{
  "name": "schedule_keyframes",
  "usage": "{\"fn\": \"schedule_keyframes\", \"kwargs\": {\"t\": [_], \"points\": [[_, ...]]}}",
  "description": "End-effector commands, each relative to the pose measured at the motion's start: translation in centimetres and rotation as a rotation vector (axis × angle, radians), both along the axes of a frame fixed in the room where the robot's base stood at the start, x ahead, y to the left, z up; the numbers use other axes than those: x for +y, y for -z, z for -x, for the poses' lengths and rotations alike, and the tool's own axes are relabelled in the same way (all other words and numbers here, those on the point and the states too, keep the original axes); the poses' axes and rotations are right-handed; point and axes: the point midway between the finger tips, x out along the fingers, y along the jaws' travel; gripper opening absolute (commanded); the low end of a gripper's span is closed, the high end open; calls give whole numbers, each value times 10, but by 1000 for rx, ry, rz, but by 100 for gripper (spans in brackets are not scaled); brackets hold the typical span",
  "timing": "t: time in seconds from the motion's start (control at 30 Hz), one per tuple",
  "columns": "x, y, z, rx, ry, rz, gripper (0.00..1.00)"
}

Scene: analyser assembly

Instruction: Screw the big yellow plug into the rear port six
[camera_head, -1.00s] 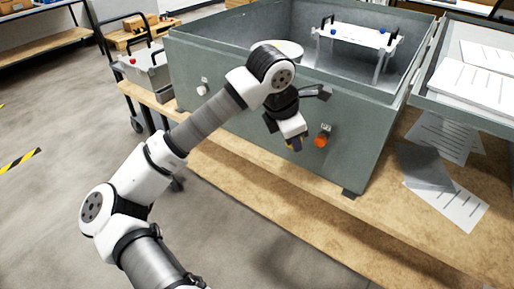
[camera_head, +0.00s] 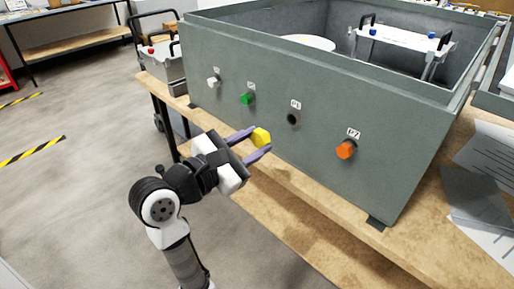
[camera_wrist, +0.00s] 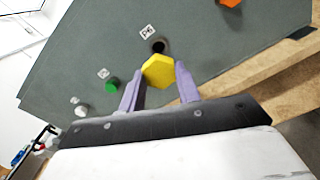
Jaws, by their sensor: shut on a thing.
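The big yellow plug (camera_head: 261,137) is held between the two purple fingers of my gripper (camera_head: 256,146), clear of the grey box wall. In the wrist view the yellow plug (camera_wrist: 158,71) shows its hexagonal head between the fingertips (camera_wrist: 160,88). The open port (camera_head: 292,118) is a dark round hole in the front panel, under a small label. It shows just beyond the plug in the wrist view (camera_wrist: 159,46). The plug's far end is hidden.
The grey box (camera_head: 330,98) stands on a wooden table (camera_head: 300,200). Its panel also carries a white plug (camera_head: 213,82), a green plug (camera_head: 247,98) and an orange plug (camera_head: 346,150). Papers (camera_head: 490,150) lie at the right. Open floor is at the left.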

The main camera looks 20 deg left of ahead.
Motion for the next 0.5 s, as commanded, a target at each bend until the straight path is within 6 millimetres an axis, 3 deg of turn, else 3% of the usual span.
{"fn": "schedule_keyframes", "kwargs": {"t": [0.17, 0.5], "points": [[3, 4, 1, -15, -19, 6, 7], [-8, 4, -28, -13, -15, 5, 7]]}}
